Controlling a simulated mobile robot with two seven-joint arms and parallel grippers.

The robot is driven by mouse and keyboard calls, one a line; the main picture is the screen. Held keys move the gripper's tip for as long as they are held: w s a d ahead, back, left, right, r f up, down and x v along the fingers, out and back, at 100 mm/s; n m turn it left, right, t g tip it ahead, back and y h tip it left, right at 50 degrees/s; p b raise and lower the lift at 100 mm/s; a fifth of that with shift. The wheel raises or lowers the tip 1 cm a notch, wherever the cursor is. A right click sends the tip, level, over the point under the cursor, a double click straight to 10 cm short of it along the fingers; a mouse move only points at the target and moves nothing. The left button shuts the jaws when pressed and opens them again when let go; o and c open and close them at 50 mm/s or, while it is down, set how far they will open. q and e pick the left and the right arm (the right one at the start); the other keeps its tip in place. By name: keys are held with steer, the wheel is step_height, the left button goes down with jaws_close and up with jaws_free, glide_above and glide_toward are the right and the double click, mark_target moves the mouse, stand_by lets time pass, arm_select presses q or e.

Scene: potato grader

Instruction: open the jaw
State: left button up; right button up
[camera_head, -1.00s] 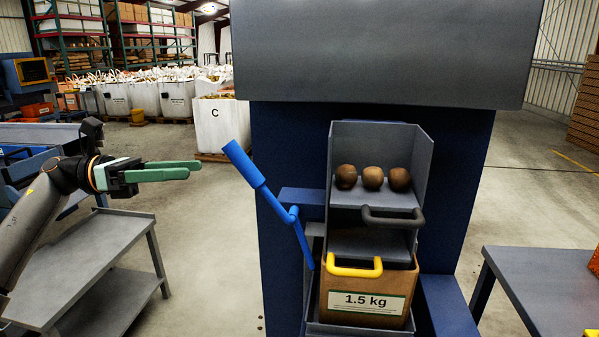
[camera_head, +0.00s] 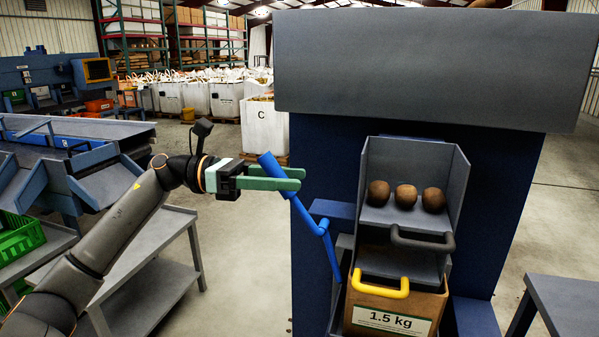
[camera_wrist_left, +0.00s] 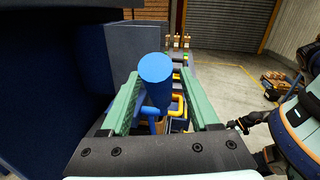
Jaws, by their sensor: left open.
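The blue lever (camera_head: 313,224) with a thick round handle leans up and left from the front of the blue machine. My left gripper (camera_head: 303,179) has green fingers and is open, reaching in from the left at the handle's upper end. In the left wrist view the handle's round end (camera_wrist_left: 155,72) stands between the two fingers of my left gripper (camera_wrist_left: 160,92), with a gap visible on the right side. Whether a finger touches it I cannot tell. Three brown potatoes (camera_head: 406,195) sit in the grey chute (camera_head: 455,200) right of the lever. My right gripper is not in view.
A dark handle (camera_head: 422,240) and a yellow handle (camera_head: 380,287) stick out from the chute. A carton marked 1.5 kg (camera_head: 435,302) stands beneath. A grey table (camera_head: 565,300) is at right, a grey bench (camera_head: 150,300) under my left arm.

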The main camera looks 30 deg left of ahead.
arm_select(q)
steer(key=shift+x, duration=1.2)
jaws_close()
stand_by(0.6)
